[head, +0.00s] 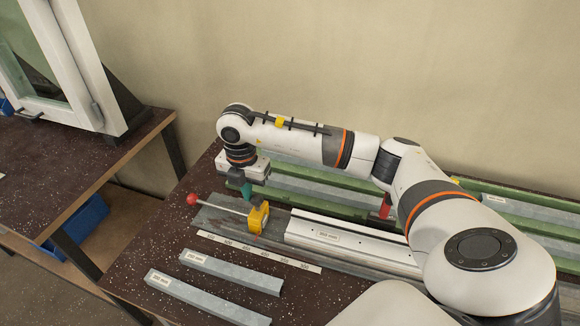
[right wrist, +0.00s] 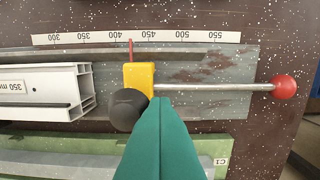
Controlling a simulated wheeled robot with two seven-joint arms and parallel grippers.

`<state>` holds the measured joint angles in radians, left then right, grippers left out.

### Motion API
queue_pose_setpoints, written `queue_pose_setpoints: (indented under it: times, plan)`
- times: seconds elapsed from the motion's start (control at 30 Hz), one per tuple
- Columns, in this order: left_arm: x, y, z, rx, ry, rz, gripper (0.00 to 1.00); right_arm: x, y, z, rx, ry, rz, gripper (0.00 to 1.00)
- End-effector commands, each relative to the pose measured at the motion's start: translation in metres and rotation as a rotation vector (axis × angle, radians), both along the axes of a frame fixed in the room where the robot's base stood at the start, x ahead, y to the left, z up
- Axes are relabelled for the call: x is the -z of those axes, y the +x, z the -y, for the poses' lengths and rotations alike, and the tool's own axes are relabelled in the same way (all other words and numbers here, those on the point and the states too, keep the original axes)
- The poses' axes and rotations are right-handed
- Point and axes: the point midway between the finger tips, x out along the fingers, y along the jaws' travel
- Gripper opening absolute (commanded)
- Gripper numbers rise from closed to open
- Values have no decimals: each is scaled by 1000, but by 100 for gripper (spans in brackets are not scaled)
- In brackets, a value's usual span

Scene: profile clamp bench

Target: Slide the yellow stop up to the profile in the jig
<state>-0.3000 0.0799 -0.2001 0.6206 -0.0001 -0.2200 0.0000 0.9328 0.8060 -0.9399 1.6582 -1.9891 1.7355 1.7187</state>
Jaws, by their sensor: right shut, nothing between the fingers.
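The yellow stop (head: 259,217) sits on the grey jig base (head: 215,216), with a rod ending in a red knob (head: 192,199). The white profile (head: 350,237) lies in the jig to the right of the stop. In the right wrist view, a bare gap separates the profile's open end (right wrist: 87,90) from the stop (right wrist: 146,74). The stop carries a black knob (right wrist: 127,109) and a red pointer (right wrist: 131,50) at the scale. My right gripper (head: 247,190) is shut and empty; its teal fingertips (right wrist: 160,101) are beside the stop, on the rod side. Contact is unclear. My left gripper is out of view.
A scale strip (head: 258,251) runs along the jig's front. Two grey bars (head: 230,272) (head: 205,298) lie in front. Green racks with grey bars (head: 315,190) stand behind the jig. A red part (head: 385,206) stands behind the profile. A window frame stands on another bench (head: 70,150).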

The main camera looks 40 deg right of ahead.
Motion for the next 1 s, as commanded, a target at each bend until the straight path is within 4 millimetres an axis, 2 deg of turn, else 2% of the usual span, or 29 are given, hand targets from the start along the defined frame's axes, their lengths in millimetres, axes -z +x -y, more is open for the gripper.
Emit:
queue_pose_setpoints:
  times: [0.83, 1.0]
  plan:
    - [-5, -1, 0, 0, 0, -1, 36, 1, -56, 33, 0, -1, -3, 0]
    - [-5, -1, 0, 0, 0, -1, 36, 0, -55, 32, 0, 2, -1, 0]
